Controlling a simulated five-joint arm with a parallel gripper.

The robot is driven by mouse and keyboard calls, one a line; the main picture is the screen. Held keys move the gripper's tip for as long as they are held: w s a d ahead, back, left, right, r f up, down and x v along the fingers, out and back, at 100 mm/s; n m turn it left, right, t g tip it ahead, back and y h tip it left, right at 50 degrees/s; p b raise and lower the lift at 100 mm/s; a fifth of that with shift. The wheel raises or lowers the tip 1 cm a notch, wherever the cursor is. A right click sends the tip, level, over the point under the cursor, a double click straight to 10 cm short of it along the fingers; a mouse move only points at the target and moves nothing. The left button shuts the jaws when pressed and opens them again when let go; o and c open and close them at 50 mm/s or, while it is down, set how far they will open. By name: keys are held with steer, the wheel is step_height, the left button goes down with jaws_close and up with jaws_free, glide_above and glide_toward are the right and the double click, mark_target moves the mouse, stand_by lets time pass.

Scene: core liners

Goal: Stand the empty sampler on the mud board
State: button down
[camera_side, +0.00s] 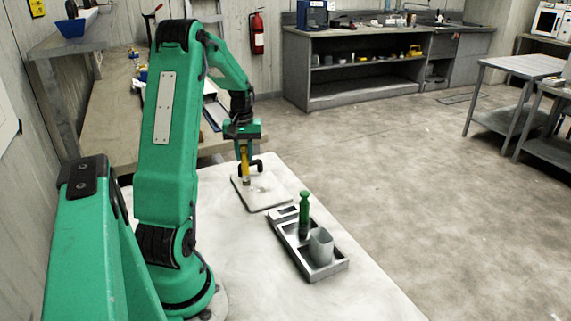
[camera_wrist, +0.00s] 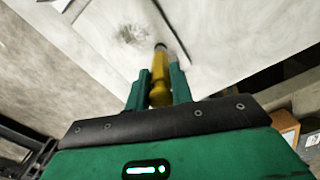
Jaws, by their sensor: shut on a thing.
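My gripper (camera_side: 246,156) is shut on the yellow sampler (camera_side: 245,167), which hangs roughly upright over the mud board (camera_side: 271,201). In the wrist view the sampler (camera_wrist: 160,72) sits between the two green fingers of my gripper (camera_wrist: 159,84), with its darker tip pointing away. The mud board is a pale flat plate; in the wrist view its surface (camera_wrist: 105,45) carries a grey smudge. The sampler's lower end is at or just above the board, near its left part; I cannot tell whether it touches.
A grey tray (camera_side: 309,271) lies in front of the board on the white table (camera_side: 225,228). A long bench (camera_side: 108,110) stands behind on the left. The table is clear to the left of the tray.

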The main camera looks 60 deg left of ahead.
steer(key=c, duration=1.2)
jaws_free()
steer(key=shift+f, duration=0.1)
steer(key=shift+c, duration=0.2)
step_height(320, 180, up, 12)
steer(key=shift+r, duration=0.1)
steer(key=shift+d, duration=0.1)
